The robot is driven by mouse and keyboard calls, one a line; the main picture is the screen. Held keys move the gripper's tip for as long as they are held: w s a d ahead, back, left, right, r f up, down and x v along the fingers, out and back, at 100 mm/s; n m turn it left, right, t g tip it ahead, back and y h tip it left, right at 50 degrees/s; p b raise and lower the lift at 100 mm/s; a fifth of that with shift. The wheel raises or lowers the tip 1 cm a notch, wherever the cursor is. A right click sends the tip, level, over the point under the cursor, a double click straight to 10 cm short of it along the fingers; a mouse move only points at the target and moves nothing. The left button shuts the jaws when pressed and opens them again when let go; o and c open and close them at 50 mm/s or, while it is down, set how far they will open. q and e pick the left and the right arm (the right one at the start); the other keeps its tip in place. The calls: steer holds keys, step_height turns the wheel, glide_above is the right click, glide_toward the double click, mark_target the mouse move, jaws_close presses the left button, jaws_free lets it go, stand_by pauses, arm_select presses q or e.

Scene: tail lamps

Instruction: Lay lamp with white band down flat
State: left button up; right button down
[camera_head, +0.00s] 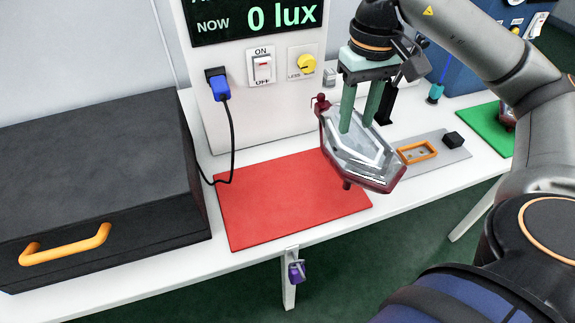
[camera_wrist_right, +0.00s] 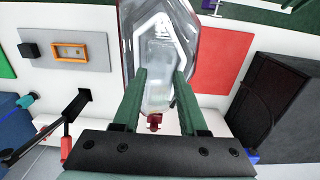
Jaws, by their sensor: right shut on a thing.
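The lamp with the white band (camera_head: 360,155) is a clear and dark red tail lamp with a white angular stripe. My right gripper (camera_head: 358,125) is shut on it and holds it over the right edge of the red mat (camera_head: 285,205). The lamp looks tilted, its pointed end toward the table's front; I cannot tell whether it touches anything. In the right wrist view the lamp (camera_wrist_right: 168,40) lies between the green fingers (camera_wrist_right: 160,85). My left gripper is not in view.
A black case (camera_head: 100,185) with an orange handle stands at left. A grey plate (camera_head: 445,165) with an orange frame (camera_head: 417,152) and black block (camera_head: 453,139) lies right of the lamp. A green mat (camera_head: 480,125) lies farther right. A lux meter panel (camera_head: 255,90) stands behind.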

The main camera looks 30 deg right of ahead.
steer(key=w+a+f, duration=0.6)
steer(key=a+f, duration=0.2)
steer(key=f, duration=0.3)
steer(key=shift+w+a+f, duration=0.25)
steer(key=shift+a+f, duration=0.05)
steer(key=shift+a, duration=0.05)
steer(key=shift+f, duration=0.2)
steer(key=shift+c, duration=2.2)
jaws_free()
